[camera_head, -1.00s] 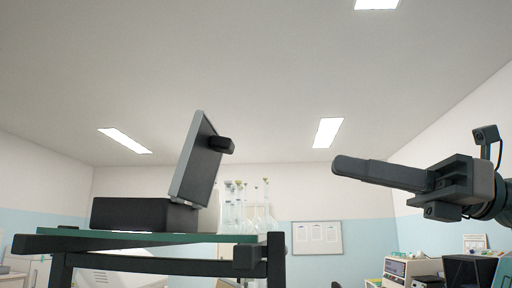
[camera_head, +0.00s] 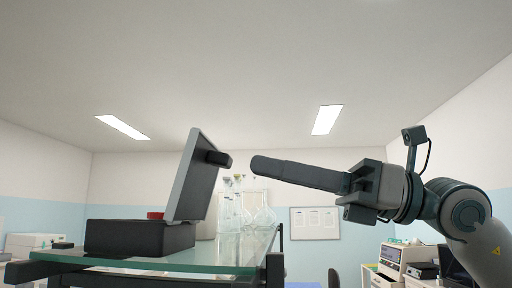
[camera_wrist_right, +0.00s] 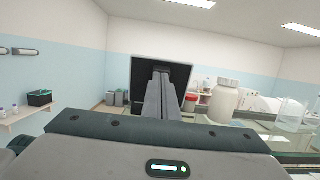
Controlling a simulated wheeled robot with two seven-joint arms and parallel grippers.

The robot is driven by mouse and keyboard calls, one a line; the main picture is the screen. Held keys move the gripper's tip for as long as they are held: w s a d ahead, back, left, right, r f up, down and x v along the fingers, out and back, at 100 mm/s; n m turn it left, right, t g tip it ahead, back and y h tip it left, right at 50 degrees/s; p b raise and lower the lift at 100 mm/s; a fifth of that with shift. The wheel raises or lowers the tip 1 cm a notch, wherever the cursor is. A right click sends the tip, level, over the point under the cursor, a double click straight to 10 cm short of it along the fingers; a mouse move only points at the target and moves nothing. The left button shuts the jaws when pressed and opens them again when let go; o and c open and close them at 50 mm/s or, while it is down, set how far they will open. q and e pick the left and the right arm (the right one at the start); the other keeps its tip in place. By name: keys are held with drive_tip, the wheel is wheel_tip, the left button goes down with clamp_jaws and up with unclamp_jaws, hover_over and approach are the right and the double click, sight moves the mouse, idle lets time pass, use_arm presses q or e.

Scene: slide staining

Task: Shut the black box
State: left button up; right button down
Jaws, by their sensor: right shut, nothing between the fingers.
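The black box (camera_head: 125,238) sits on the glass-topped table (camera_head: 215,258) at the left of the head view. Its lid (camera_head: 190,178) stands up at the box's right side, tilted a little to the right, with a dark block (camera_head: 217,158) on its outer face. My right gripper (camera_head: 256,166) is shut and empty, its fingertips to the right of that block with a small gap. In the right wrist view the shut fingers (camera_wrist_right: 161,82) point at the dark lid panel (camera_wrist_right: 145,68). My left gripper is not in view.
Clear glass flasks (camera_head: 240,210) stand on the table behind the lid. A red item (camera_head: 155,215) shows behind the box. In the right wrist view a white jar (camera_wrist_right: 225,103) and glassware (camera_wrist_right: 290,115) stand to the right. The air above the box is clear.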

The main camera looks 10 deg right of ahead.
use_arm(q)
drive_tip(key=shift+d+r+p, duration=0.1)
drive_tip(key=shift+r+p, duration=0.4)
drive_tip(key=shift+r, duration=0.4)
use_arm(e)
drive_tip(key=shift+x, duration=1.35)
drive_tip(key=shift+a+r, duration=0.1)
drive_tip(key=shift+r, duration=0.1)
